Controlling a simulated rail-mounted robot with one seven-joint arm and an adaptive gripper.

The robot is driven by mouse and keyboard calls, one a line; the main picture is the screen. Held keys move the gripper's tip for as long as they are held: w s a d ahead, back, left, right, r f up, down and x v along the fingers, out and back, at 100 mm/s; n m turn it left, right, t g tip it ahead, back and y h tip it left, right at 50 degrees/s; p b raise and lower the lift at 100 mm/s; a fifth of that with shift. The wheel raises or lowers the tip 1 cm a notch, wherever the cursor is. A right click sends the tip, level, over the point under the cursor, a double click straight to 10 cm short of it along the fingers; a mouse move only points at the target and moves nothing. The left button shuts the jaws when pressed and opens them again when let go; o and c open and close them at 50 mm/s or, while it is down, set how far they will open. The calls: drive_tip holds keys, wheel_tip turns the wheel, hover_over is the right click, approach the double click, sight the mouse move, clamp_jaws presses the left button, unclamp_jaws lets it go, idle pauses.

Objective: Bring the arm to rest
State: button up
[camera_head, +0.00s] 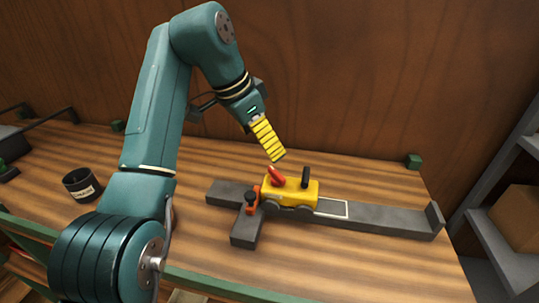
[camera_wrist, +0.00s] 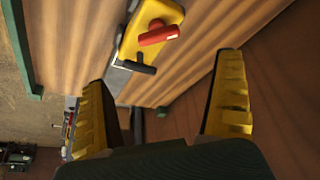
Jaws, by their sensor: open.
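My gripper (camera_head: 267,139) hangs above the workbench, a little above and to the left of a yellow block-like device (camera_head: 291,193). In the wrist view my gripper (camera_wrist: 165,95) shows its two yellow ribbed fingers spread wide apart, with nothing between them. The yellow device has a red lever (camera_head: 276,175) and a black upright handle (camera_head: 306,177). It sits on a grey T-shaped rail (camera_head: 385,217) on the bench. The device also shows near the top of the wrist view (camera_wrist: 150,28), apart from the fingers.
A black labelled cup (camera_head: 79,186) stands at the left of the wooden bench (camera_head: 350,262). An orange-red clamp-like piece (camera_head: 253,199) is at the device's left end. A wooden wall (camera_head: 370,80) rises behind. Grey shelves with a cardboard box (camera_head: 518,222) stand at right.

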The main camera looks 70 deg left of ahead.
drive_tip(key=shift+s+r, duration=0.15)
drive_tip(key=shift+r, duration=0.25)
drive_tip(key=w+d+f+t+y, duration=0.15)
drive_tip(key=w+d, duration=0.25)
drive_tip(key=w, duration=0.4)
drive_tip(key=w+d+f+t+y, duration=0.15)
drive_tip(key=w+d, duration=0.25)
drive_tip(key=w, duration=0.4)
drive_tip(key=w+d+r+m+t, duration=0.1)
drive_tip(key=w+d+t, duration=0.2)
drive_tip(key=w+d, duration=0.5)
drive_tip(key=s+d+r+t, duration=0.1)
drive_tip(key=d+t, duration=0.2)
drive_tip(key=d, duration=0.7)
drive_tip(key=s+d+r+t, duration=0.2)
drive_tip(key=d+t, duration=0.1)
drive_tip(key=d, duration=0.7)
drive_tip(key=s+d+r+t+h, duration=0.2)
drive_tip(key=s+d, duration=0.5)
drive_tip(key=s+d+r+m+t+h, duration=0.1)
drive_tip(key=s+d+r+t+h, duration=0.1)
drive_tip(key=s+d, duration=0.4)
drive_tip(key=shift+s+d+r+t+h, duration=0.35)
drive_tip(key=shift+d+r+t, duration=0.45)
drive_tip(key=shift+d, duration=0.35)
